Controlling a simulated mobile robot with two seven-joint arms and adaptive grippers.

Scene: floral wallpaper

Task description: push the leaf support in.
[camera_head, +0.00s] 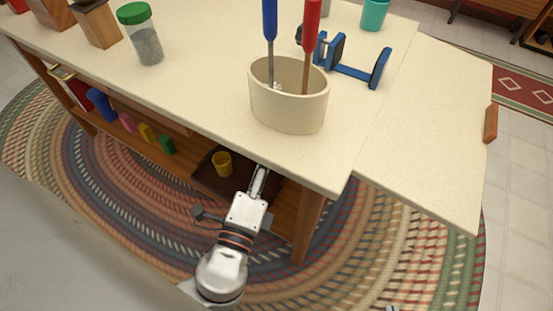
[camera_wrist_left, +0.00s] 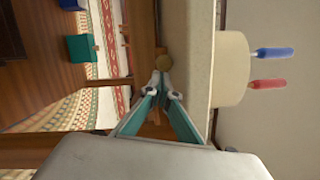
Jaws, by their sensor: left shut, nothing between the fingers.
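The table's leaf (camera_head: 430,140) is up at the right end, level with the tabletop (camera_head: 200,75), with a wooden piece (camera_head: 491,122) at its outer edge. I cannot see the leaf support clearly in the head view. My left gripper (camera_head: 262,182) reaches under the table's front edge, left of the front leg. In the left wrist view my left gripper (camera_wrist_left: 161,80) is shut and empty, its tips close to a small round tan knob (camera_wrist_left: 166,62) below the tabletop edge. I cannot tell whether they touch, or whether the knob belongs to the support. A grey tip at the head view's bottom edge may be my right gripper (camera_head: 392,307).
A cream pot (camera_head: 288,100) holds a blue-handled and a red-handled tool near the front edge. A blue clamp-like tool (camera_head: 350,65) and a green-lidded jar (camera_head: 141,35) stand on the table. The table leg (camera_head: 308,228) stands right of my gripper.

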